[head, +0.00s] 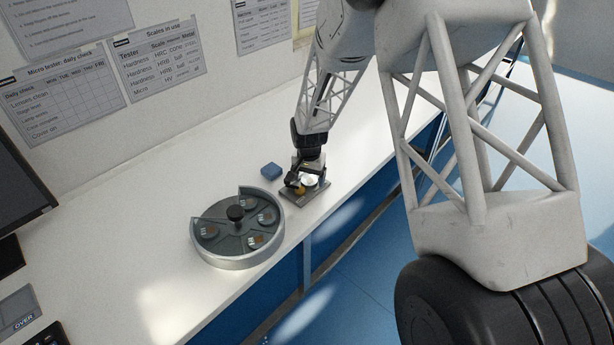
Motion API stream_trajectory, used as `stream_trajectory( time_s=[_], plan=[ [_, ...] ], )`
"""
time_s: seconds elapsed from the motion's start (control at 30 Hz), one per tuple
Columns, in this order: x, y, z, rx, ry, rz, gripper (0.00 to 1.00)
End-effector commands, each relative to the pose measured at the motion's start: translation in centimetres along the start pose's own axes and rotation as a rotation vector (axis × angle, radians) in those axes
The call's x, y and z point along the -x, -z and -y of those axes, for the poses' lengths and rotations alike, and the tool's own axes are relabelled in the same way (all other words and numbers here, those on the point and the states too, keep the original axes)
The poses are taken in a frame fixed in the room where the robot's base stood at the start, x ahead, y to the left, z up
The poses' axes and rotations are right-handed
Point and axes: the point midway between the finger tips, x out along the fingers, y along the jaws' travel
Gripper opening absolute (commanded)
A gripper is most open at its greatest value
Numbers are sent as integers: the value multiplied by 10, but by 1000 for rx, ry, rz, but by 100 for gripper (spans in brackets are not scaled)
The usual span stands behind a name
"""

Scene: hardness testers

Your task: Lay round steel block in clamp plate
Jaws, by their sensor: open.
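My gripper (303,184) is at the end of my arm, low over the clamp plate, with its jaws open. The clamp plate (293,202) is a small dark grey plate on the white bench, partly hidden under my gripper. A bright, pale round piece (309,181), which looks like the round steel block, is at the plate beside my fingers. A small brass-coloured part (300,190) shows next to it. My gripper hides much of this spot, so I cannot tell whether the block lies flat in the plate or touches a finger.
A round grey tray (238,262) with a black centre knob (235,212) and several small pieces stands left of the plate. A small blue block (271,171) lies behind. The bench's front edge is close to the plate. A dark monitor (18,215) stands far left.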

Motion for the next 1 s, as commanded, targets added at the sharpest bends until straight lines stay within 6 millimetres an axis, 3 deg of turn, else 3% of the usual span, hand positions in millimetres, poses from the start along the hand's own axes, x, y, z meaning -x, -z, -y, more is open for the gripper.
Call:
stream_trajectory(
  time_s=[0.6, 1.0],
  plan=[
    [102, 1, 4, 2, 7, -9, 84],
    [122, 1, 4, 2, 7, -8, 84]
  ],
)
